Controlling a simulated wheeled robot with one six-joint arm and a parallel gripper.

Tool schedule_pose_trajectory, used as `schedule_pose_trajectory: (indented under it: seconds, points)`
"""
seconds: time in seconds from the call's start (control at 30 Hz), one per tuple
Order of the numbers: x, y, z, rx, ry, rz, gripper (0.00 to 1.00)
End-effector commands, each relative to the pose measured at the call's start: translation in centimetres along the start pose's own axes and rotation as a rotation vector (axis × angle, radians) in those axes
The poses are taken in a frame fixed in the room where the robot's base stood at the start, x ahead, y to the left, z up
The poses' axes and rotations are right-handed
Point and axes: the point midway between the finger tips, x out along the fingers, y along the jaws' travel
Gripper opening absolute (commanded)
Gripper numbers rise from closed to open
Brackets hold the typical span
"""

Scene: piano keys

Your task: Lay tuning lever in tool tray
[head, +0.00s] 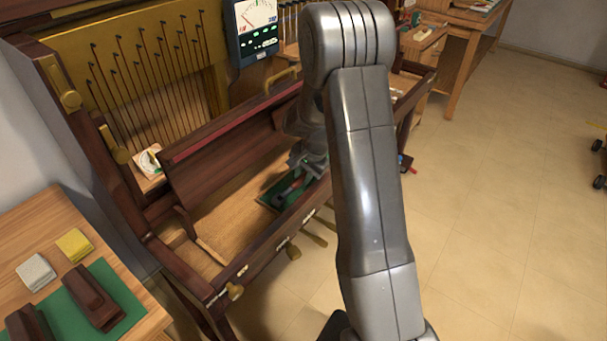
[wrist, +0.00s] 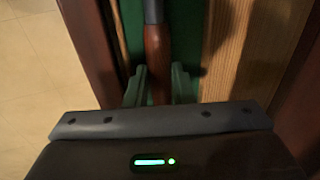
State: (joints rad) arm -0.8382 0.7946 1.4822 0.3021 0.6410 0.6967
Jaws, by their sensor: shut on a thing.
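The tuning lever has a brown wooden handle (wrist: 157,48) and a dark metal shaft (wrist: 154,10). In the wrist view, my gripper (wrist: 159,78) is shut on the handle, one finger on each side. The tool tray, with a green lining (wrist: 131,35), lies directly below the lever. In the head view, the green tray (head: 269,196) sits on the wooden bed inside the piano's front rail, and my gripper (head: 302,168) is low over it. The lever shows only in part there. I cannot tell whether the lever touches the lining.
The piano's dark front rail (head: 262,248) runs close beside the tray. A raised dark board (head: 225,150) stands behind it. A tuner display (head: 256,28) hangs above. At lower left, a wooden table (head: 22,228) holds dark blocks on a green mat. The tiled floor at right is mostly clear.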

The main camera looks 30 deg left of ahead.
Motion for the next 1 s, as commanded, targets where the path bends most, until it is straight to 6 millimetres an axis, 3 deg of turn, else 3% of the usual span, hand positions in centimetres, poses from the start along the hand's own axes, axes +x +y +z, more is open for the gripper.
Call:
schedule_pose_trajectory:
  seconds: [0.17,0.2,0.3,0.33,0.73,1.0]
  points:
    - [-0.1,0.0,0.0,0.000,0.001,-0.001,0.00]
    - [-0.1,0.0,0.0,0.000,0.001,-0.001,0.26]
    - [0.0,0.0,0.0,0.000,0.000,-0.001,0.45]
    - [0.0,0.0,0.0,0.000,0.000,0.000,0.47]
    - [-0.1,0.2,0.1,0.001,-0.002,0.003,0.47]
    - [-2.4,0.2,0.0,0.000,-0.001,0.002,0.47]
